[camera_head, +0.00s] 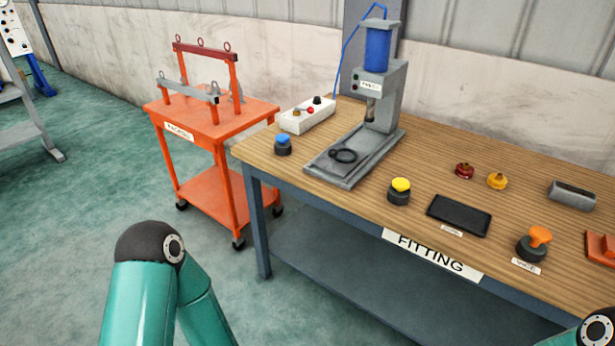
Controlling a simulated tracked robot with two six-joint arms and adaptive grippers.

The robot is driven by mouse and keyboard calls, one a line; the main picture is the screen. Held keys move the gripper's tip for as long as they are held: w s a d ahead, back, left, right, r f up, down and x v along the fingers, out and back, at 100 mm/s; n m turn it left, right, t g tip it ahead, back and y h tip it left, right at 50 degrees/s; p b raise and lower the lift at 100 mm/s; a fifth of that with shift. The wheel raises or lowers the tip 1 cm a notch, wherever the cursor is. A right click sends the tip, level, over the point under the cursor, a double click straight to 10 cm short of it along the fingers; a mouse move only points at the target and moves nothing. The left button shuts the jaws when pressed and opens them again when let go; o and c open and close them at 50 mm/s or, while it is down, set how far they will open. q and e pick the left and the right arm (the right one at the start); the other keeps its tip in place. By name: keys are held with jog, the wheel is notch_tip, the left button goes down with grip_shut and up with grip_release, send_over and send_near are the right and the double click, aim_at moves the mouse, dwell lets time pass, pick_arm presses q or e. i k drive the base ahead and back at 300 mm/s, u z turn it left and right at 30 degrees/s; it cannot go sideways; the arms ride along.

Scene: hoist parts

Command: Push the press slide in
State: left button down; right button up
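The press (383,85) stands at the back of the fitting table, with a grey body and a blue cylinder (377,48) on top. Its flat grey slide (329,165) extends forward from the press base toward the table's front edge. A dark ring (343,156) lies on the slide. The slide looks pulled out toward the front. Teal links of my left arm show at the bottom left, and a small part of my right arm shows at the bottom right corner. Neither gripper is in view.
The wooden table (440,176) carries a white control box (307,115), a blue button (283,145), a yellow button (399,191), a black pad (459,215) and an orange-topped knob (539,238). An orange cart (208,125) stands left of the table. Green floor is open at left.

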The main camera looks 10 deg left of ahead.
aim_at(340, 160)
jog(key=z, duration=0.15)
jog(key=i, duration=0.9)
jog(key=u, duration=0.05)
